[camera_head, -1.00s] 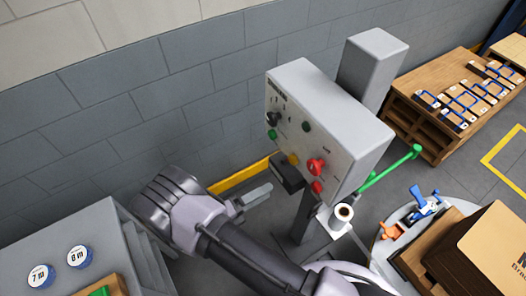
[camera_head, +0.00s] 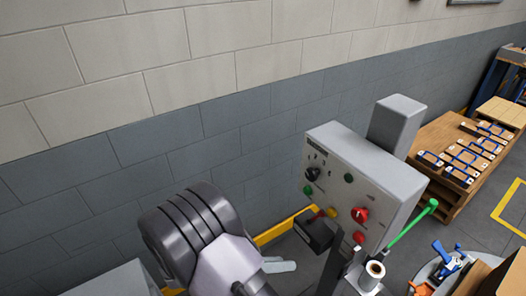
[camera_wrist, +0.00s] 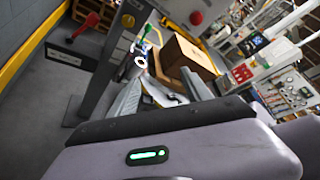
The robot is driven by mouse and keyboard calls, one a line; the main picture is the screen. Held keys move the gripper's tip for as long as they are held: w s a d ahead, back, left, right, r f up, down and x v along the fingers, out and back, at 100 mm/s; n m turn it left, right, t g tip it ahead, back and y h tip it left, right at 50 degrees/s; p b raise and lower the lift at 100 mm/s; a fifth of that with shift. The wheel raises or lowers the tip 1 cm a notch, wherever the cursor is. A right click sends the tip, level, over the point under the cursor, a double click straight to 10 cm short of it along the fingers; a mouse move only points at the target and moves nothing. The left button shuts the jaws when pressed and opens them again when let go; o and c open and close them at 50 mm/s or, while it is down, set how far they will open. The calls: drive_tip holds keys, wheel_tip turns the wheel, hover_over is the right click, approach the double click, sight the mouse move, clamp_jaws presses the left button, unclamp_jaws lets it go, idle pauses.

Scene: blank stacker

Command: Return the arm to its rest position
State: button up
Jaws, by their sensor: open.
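My arm shows in the head view as a dark ribbed joint with a pale lilac link in the lower middle. My gripper (camera_head: 279,266) is only partly visible there, as a grey finger beside the link, left of and below a grey control panel (camera_head: 340,195). In the wrist view my gripper (camera_wrist: 160,95) shows two grey fingers apart, with no object held between them. A brown box (camera_wrist: 185,57) appears beyond the fingers, apparently at a distance. Most of the forearm is cut off by the lower edge of the head view.
The panel, with knobs and red and green buttons, stands close right of my arm. A block wall (camera_head: 230,130) runs behind. A wooden table (camera_head: 446,140) with blue-banded parts stands at the right. A green bar (camera_head: 412,226) sticks up near the panel.

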drive_tip(key=s+d+r+m+t+y+b, duration=0.1)
drive_tip(key=s+r+m+y, duration=0.5)
drive_tip(key=m, duration=1.1)
drive_tip(key=s+d+r+m+t+y+b, duration=0.1)
drive_tip(key=s+d+r+m+y+b, duration=0.3)
drive_tip(key=m, duration=1.4)
drive_tip(key=s+r+y, duration=0.3)
drive_tip(key=r+y, duration=0.3)
drive_tip(key=r, duration=0.1)
drive_tip(key=shift+d+r+t, duration=0.25)
drive_tip(key=shift+d+t, duration=0.15)
